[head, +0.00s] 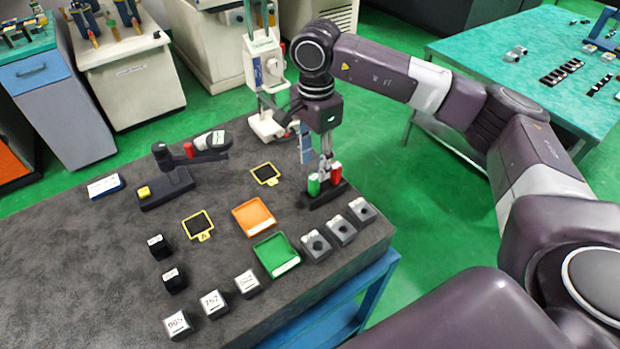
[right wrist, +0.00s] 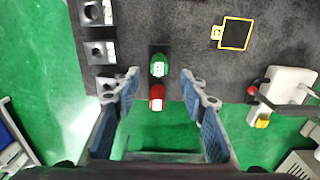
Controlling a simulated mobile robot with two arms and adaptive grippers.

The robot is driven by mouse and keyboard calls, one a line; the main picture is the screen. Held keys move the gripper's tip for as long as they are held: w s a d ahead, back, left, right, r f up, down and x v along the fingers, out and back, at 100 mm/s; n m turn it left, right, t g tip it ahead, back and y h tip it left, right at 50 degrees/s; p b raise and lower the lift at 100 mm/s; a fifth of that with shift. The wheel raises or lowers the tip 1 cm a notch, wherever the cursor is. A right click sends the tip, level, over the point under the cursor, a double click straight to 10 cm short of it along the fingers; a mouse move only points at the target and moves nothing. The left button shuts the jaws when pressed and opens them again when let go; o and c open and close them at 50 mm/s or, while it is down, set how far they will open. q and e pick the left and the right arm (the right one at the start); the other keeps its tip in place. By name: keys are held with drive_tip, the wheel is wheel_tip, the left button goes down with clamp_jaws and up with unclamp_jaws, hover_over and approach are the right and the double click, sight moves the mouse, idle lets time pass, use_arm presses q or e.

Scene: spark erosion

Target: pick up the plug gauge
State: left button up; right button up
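The plug gauge shows as a green part (head: 313,184) and a red part (head: 336,173) at a black stand (head: 318,199) near the table's right edge. In the right wrist view the green end (right wrist: 159,66) and the red end (right wrist: 157,98) line up between the fingers. My right gripper (head: 324,160) is above the gauge, pointing down, and partly hides it in the head view. In the right wrist view the right gripper (right wrist: 160,75) is open, with a finger on each side and clear gaps to the gauge. My left gripper is not in view.
Grey blocks with holes (head: 341,231) stand right of the green tray (head: 276,255) and orange tray (head: 253,217). A white stand instrument (head: 264,125) is behind the gripper. A black gauge stand (head: 166,190) is to the left.

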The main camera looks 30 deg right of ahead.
sight(314, 177)
drive_tip(key=shift+s+a+f+p, duration=0.1)
drive_tip(key=shift+s+f+p, duration=0.15)
drive_tip(key=shift+f+p, duration=0.35)
drive_tip(key=shift+s+f+p, duration=0.2)
drive_tip(key=shift+f+p, duration=0.35)
drive_tip(key=shift+w+f+p, duration=0.15)
drive_tip(key=shift+f+p, duration=0.1)
drive_tip(key=shift+f, duration=0.35)
drive_tip(key=shift+w+f+p, duration=0.15)
drive_tip(key=shift+f+p, duration=0.05)
drive_tip(key=shift+f, duration=0.85)
drive_tip(key=c, duration=1.1)
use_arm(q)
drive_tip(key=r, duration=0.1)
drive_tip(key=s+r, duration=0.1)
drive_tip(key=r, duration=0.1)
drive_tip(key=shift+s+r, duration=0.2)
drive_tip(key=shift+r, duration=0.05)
use_arm(e)
clamp_jaws()
